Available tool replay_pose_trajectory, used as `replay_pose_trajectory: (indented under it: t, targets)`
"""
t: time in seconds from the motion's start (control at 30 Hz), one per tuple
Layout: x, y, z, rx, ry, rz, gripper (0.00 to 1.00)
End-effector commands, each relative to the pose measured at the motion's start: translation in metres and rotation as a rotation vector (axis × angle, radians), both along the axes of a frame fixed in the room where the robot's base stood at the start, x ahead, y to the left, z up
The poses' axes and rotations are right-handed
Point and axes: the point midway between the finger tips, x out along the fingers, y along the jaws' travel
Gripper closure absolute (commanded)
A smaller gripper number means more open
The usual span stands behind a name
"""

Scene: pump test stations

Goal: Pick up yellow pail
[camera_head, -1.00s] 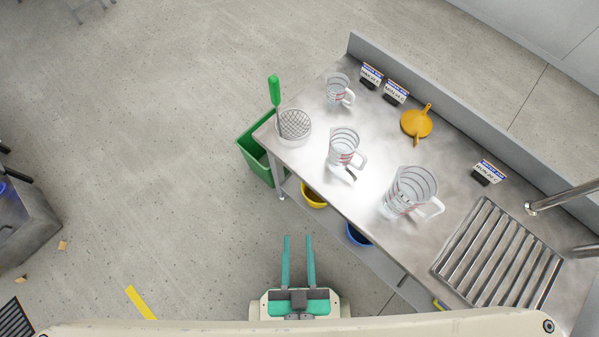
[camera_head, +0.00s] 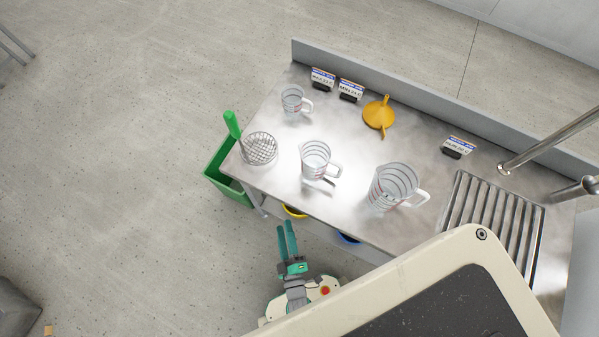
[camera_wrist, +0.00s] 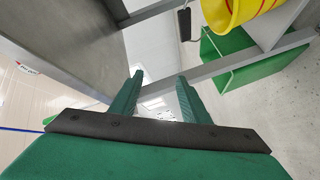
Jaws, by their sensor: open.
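The yellow pail (camera_head: 294,211) shows only as a small rim under the table's front edge in the head view; the tabletop hides the rest. In the wrist view part of the yellow pail (camera_wrist: 232,12) shows at the upper right, cut off by the frame's top. My gripper (camera_head: 287,224) has teal-green fingers and is just in front of the table edge, close to the pail. In the wrist view my gripper (camera_wrist: 158,92) is open with nothing between its fingers, and the pail is apart from it, beyond the right finger.
The steel table (camera_head: 262,188) holds clear measuring jugs (camera_head: 316,158), a wire-mesh basket (camera_head: 260,148) and an orange funnel (camera_head: 379,115). A blue pail (camera_head: 348,238) sits below the table, right of the yellow one.

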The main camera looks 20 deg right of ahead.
Motion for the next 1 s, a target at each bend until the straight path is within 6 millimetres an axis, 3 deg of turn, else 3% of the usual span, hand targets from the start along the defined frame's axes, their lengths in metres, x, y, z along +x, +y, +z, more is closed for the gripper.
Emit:
replay_pose_trajectory:
  t: [0.1, 0.3, 0.57, 1.0]
  targets:
    - [0.025, -0.019, -0.037, -0.188, 0.018, -0.028, 0.58]
    - [0.048, -0.041, -0.070, -0.412, 0.053, -0.055, 0.58]
    - [0.062, -0.052, -0.080, -0.501, 0.067, -0.064, 0.58]
    - [0.110, -0.068, -0.081, -0.498, 0.069, -0.064, 0.58]
